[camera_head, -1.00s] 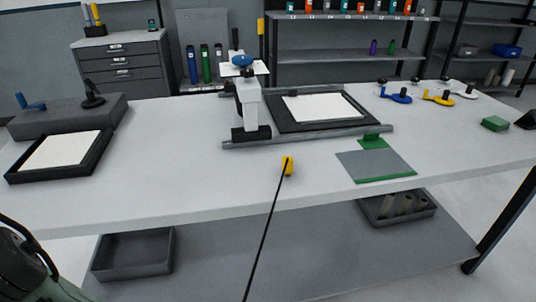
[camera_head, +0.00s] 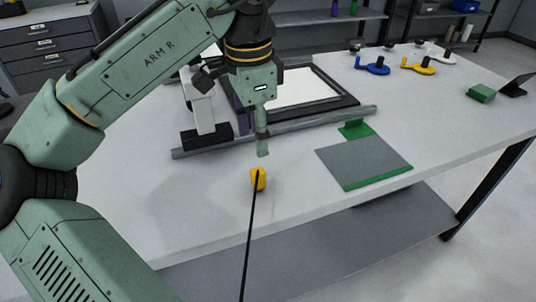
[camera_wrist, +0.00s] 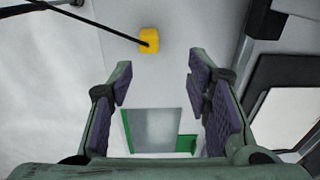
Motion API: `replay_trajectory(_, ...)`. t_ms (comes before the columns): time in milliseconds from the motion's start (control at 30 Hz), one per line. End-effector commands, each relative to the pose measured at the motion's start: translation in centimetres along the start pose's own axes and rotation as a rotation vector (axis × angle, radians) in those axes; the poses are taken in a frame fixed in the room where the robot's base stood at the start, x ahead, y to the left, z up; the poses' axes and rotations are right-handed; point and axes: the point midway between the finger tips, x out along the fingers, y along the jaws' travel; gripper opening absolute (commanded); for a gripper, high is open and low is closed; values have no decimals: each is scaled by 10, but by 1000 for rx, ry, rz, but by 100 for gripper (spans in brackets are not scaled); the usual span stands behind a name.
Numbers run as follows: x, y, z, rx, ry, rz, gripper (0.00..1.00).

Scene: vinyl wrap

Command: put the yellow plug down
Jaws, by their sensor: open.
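The yellow plug (camera_head: 258,180) rests on the white table near its front edge, with a black cable running from it down over the edge. The plug also shows in the wrist view (camera_wrist: 149,40), beyond and between my fingertips, a little left of centre. My gripper (camera_head: 262,150) is above the table, just behind the plug in the head view. In the wrist view my gripper (camera_wrist: 158,75) has its two purple-padded fingers spread wide, with nothing between them. The plug is apart from both fingers.
A rail frame with a dark-rimmed white sheet (camera_head: 310,88) stands behind my gripper. A grey mat with green edges (camera_head: 362,160) lies to the right. Blue (camera_head: 374,66) and yellow (camera_head: 420,66) handled tools and a green block (camera_head: 481,93) lie further right. The table front is mostly clear.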

Motion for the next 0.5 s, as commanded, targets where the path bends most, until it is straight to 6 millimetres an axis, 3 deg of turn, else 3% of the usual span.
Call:
replay_trajectory(100, 9, 6, 9, 1, -49, 41, 45)
replay_trajectory(333, 45, 8, 10, 4, -47, 43, 45)
replay_trajectory(500, 58, 9, 10, 4, -46, 40, 45)
